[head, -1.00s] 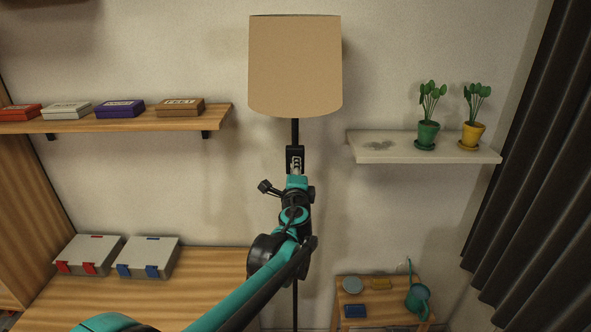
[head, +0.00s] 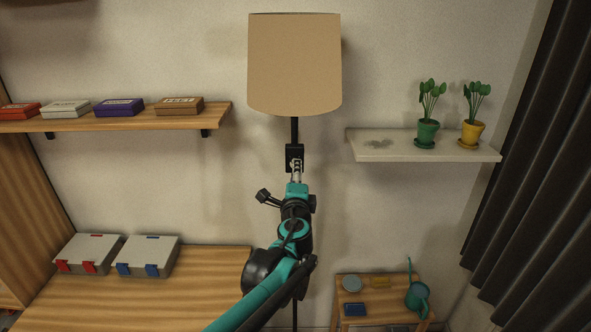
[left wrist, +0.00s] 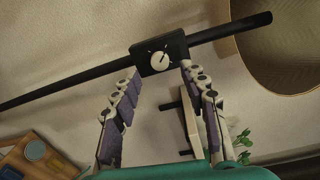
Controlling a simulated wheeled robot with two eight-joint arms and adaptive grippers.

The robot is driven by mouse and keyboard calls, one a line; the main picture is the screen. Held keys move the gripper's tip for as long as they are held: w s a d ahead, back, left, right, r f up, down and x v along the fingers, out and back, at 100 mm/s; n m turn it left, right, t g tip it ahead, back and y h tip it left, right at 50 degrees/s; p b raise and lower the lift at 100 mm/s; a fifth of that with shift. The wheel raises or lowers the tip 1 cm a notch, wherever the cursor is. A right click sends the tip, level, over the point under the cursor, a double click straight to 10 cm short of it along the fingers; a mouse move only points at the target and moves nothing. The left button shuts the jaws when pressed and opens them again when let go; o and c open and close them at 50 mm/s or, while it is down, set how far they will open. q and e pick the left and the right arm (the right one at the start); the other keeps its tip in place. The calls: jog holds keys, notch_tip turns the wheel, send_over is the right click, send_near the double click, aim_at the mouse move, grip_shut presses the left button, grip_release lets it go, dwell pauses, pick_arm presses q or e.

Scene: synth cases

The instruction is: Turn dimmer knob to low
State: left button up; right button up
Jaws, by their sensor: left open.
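The dimmer knob (left wrist: 159,60) is a small white round dial with a dark pointer mark, set on a black box on the lamp's pole. In the head view that black box (head: 291,154) sits below the tan lampshade (head: 294,65), and my gripper partly covers it. My left gripper (head: 296,165) is at the box. In the left wrist view my left gripper (left wrist: 160,68) is open, with one finger on each side of the box's face and the knob between the fingertips. I cannot tell whether the fingertips touch the knob. My right gripper is not in view.
A wooden shelf (head: 120,122) with several game boxes is at left. A white shelf (head: 400,150) with two potted plants is at right. Latched cases lie on the wooden table (head: 190,290). A small stand (head: 385,320) holds a watering can (head: 417,298).

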pick_arm(q)
jog(key=s, duration=0.7)
jog(key=shift+s+r, duration=0.15)
jog(key=shift+s, duration=0.25)
jog(key=s+a+f+n+g+y+b, duration=0.2)
jog(key=s+a+f+n+g+b, duration=0.15)
jog(key=s+a+f+n, duration=0.4)
jog(key=s+a+f+n+g+y+b, duration=0.2)
jog(key=s+a+f+n+b, duration=0.2)
jog(key=a+f, duration=0.55)
jog(key=s+a+f+n+g+h+b, duration=0.1)
jog(key=s+f+n+g+h+b, duration=0.3)
jog(key=s+f+n, duration=0.4)
jog(key=s+f+g+b, duration=0.1)
jog(key=s+f+b, duration=0.1)
jog(key=s+f, duration=0.5)
jog(key=shift+s+f, duration=0.35)
jog(key=shift+f, duration=0.5)
